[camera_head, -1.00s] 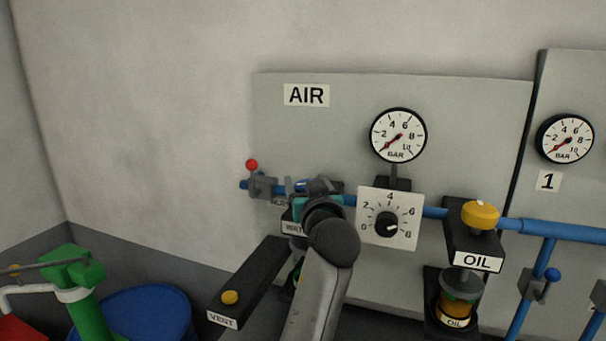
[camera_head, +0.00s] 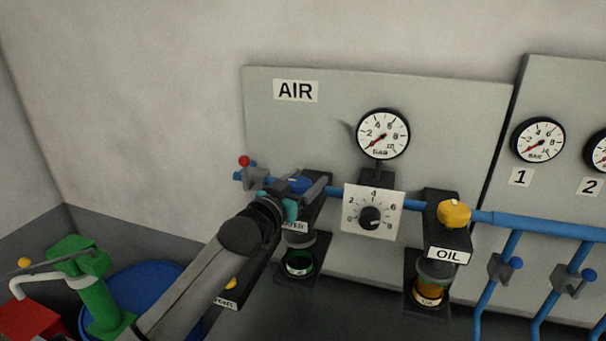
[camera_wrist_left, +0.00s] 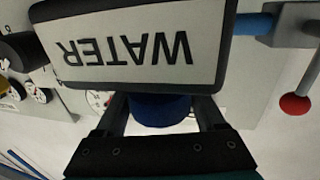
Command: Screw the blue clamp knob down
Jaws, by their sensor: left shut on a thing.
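The blue clamp knob (camera_head: 297,184) sits on top of the black WATER unit (camera_head: 317,190), on the blue pipe under the AIR sign. In the left wrist view the knob (camera_wrist_left: 160,108) shows between the two dark fingers, just beyond the WATER label (camera_wrist_left: 140,50). My left gripper (camera_head: 303,187) reaches in from the lower left, its fingers shut on the sides of the knob. The gripper and wrist hide part of the WATER unit. My right gripper is not in view.
A red-tipped lever valve (camera_head: 250,172) is close to the left of the knob. A regulator dial (camera_head: 371,214) and the OIL unit with its yellow knob (camera_head: 454,213) stand to the right. A VENT block (camera_head: 228,300) is partly hidden behind my arm.

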